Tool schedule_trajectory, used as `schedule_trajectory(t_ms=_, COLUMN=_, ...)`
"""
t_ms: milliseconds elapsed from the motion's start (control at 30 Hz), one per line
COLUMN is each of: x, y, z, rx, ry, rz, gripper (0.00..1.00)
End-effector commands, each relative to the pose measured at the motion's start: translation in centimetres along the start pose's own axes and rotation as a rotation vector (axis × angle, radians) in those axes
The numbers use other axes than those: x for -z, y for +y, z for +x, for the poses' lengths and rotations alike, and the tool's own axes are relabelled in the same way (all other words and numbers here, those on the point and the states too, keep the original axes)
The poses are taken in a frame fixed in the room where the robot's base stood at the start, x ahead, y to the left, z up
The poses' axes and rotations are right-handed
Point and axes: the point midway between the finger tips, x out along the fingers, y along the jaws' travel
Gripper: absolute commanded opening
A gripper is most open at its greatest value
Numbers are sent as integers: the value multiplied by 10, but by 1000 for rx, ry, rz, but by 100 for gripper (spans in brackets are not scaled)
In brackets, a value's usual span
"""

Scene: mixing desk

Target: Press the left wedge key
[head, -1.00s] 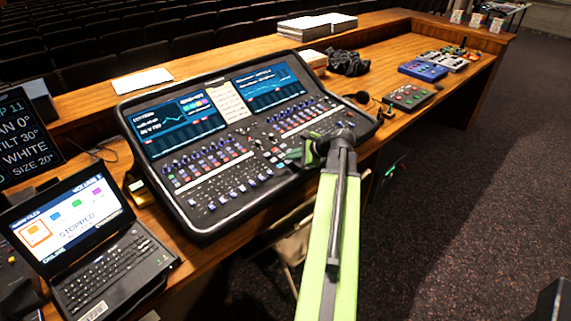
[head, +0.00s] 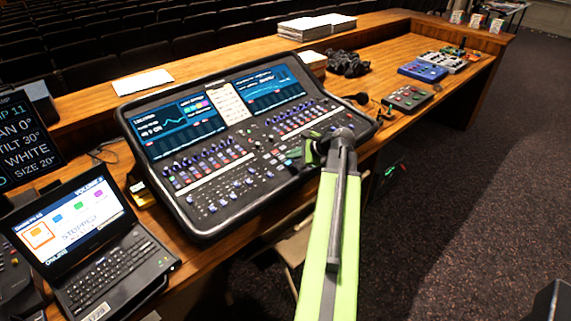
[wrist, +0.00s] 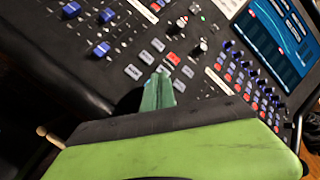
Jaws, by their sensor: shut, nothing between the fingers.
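The mixing desk (head: 190,207) fills the middle of the head view, with two lit screens, rows of faders and many small keys. My gripper (head: 293,154) is over its lower right part. In the wrist view, my gripper's teal fingertips (wrist: 158,92) are together and empty, close to a cluster of small keys. The cluster has several grey keys, among them one at the left (wrist: 133,72) and one at the right (wrist: 187,71), and a red key (wrist: 173,58). Labels are too small to read, so I cannot tell which is the left wedge key. Contact is unclear.
A laptop (head: 115,262) stands at the lower left, beside a dark monitor (head: 25,140). Blue-capped faders (wrist: 101,48) lie left of the keys in the wrist view. Small pedal-like boxes (head: 408,97) sit on the wooden counter at the right.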

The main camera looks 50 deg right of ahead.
Motion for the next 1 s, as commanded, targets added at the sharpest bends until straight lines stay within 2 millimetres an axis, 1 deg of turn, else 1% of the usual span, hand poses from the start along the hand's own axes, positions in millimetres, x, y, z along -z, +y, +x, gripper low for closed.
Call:
schedule_trajectory(t_ms=167, x=-2, y=-2, z=-2, rx=0, ry=0, rz=0, gripper=0)
schedule_trajectory(t_ms=633, x=-26, y=-26, z=-34, rx=0, ry=0, rz=0, gripper=0)
schedule_trajectory(t_ms=1000, x=-26, y=-25, z=-34, rx=0, ry=0, rz=0, gripper=0)
